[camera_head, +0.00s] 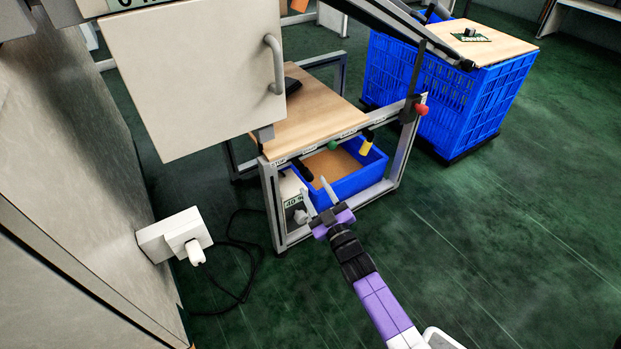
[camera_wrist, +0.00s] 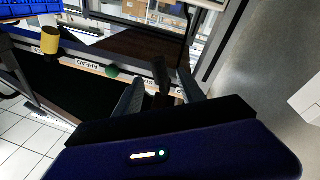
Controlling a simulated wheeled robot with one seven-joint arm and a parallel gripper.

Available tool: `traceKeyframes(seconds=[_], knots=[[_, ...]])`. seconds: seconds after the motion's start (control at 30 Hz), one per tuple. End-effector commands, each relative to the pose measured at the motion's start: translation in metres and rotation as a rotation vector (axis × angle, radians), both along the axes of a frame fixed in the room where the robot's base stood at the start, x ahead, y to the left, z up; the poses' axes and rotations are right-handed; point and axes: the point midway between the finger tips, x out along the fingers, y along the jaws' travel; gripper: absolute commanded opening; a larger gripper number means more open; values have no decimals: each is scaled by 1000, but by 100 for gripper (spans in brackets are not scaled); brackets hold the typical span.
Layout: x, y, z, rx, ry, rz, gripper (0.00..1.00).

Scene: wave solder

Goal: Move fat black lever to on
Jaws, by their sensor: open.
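The black lever (camera_head: 302,169) sticks out from the front rail of the wooden-topped work frame, near the rail's left end. In the wrist view the black lever (camera_wrist: 161,76) stands between the two fingertips, with a gap on both sides. My gripper (camera_head: 314,187) is open, just in front of and below the lever; it also shows in the wrist view (camera_wrist: 160,90). I cannot tell the lever's exact setting. The lower part of the lever is partly hidden behind my gripper in the wrist view.
A green knob (camera_head: 333,145), a yellow lever (camera_head: 366,146) and a red knob (camera_head: 421,109) lie along the rail to the right. A blue crate (camera_head: 352,183) sits under the top. A cream cabinet door (camera_head: 190,80) hangs close at left.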

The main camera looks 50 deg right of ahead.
Motion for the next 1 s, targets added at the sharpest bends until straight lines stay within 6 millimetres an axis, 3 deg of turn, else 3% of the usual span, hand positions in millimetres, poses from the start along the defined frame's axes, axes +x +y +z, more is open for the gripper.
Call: traceKeyframes(seconds=[0.1,0.3,1.0], knots=[[-17,7,-1,0,1,0,47],[-30,13,-4,-1,-1,-1,47],[-30,11,-6,30,-1,-2,47]])
